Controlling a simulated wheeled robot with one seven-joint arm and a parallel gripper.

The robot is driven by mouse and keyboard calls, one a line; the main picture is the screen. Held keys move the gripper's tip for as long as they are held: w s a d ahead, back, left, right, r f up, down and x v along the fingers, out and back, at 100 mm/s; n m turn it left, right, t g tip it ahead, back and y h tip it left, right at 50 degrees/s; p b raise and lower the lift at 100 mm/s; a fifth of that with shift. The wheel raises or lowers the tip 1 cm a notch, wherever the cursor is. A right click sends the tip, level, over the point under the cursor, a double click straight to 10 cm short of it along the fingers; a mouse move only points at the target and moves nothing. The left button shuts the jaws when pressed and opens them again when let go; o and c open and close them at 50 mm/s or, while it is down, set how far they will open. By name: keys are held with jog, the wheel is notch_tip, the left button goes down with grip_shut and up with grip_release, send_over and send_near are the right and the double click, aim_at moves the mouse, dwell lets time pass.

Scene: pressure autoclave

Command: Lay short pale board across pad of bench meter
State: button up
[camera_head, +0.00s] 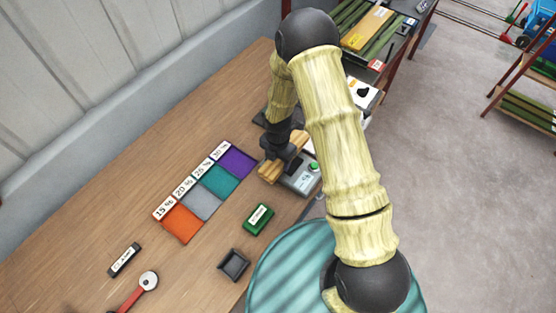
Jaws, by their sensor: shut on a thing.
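The bench meter (304,181) is a small grey box with a green button and a small display. It stands near the right edge of the wooden bench. My gripper (276,157) points down beside the meter's left end, below my dark wrist. It is shut on the short pale board (268,172), a tan wooden piece that shows at and below the fingers. The board lies over or just beside the left part of the meter; I cannot tell whether it touches. The meter's pad is hidden by my gripper and the board.
Purple, teal, grey and orange mats (183,222) with percentage labels lie left of the meter. A green block (258,219), an open black tray (233,264), a black labelled bar (124,260) and a red-handled tool (138,294) lie nearer. A rack (368,30) with boards stands behind.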

jog(key=shift+f, duration=0.75)
jog(key=shift+f, duration=0.15)
jog(key=o, duration=1.2)
jog(key=shift+w+r, duration=0.1)
jog(key=shift+r, duration=0.15)
notch_tip(320, 180, up, 12)
jog(key=b, duration=0.3)
